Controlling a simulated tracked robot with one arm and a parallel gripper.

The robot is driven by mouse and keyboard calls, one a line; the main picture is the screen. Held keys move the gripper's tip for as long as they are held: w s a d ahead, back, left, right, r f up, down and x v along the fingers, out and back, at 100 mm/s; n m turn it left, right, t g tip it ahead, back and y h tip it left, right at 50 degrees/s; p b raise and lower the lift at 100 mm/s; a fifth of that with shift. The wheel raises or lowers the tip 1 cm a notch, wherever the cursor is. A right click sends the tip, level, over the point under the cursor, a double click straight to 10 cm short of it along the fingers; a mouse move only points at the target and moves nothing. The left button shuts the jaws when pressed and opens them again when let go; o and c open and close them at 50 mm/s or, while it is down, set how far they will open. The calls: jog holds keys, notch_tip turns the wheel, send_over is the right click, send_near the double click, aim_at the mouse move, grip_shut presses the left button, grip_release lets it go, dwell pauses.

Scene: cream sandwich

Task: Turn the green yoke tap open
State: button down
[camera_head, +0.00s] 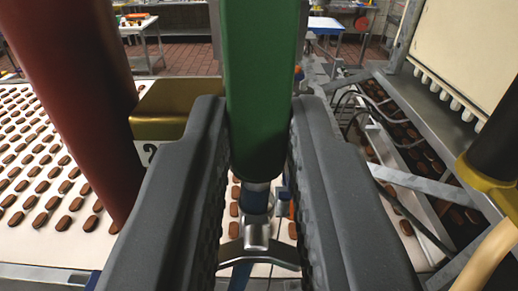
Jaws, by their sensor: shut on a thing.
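The green yoke tap (264,85) is a long green handle that runs down from the top middle of the view. Its rounded lower end sits between the two dark grey fingers of my gripper (262,165). My gripper is shut on the green handle, with a finger against each side. Below the handle, a blue and silver stem and a metal yoke piece (258,252) show between the fingers. The fingers hide the handle's sides and part of the fitting beneath.
A thick dark red cylinder (75,95) stands close on the left, beside a gold-topped block (172,105). A white conveyor (20,205) with rows of brown biscuits lies below. A metal frame (425,185) with hoses and a black and yellow part (490,150) are at right.

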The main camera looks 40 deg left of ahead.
jog(key=shift+s+r, duration=0.1)
jog(key=c, duration=1.4)
grip_release()
jog(key=shift+o, duration=0.2)
jog(key=b+v, duration=0.2)
jog(key=v, duration=1.1)
jog(key=shift+s+d, duration=0.25)
jog(key=shift+a, duration=0.1)
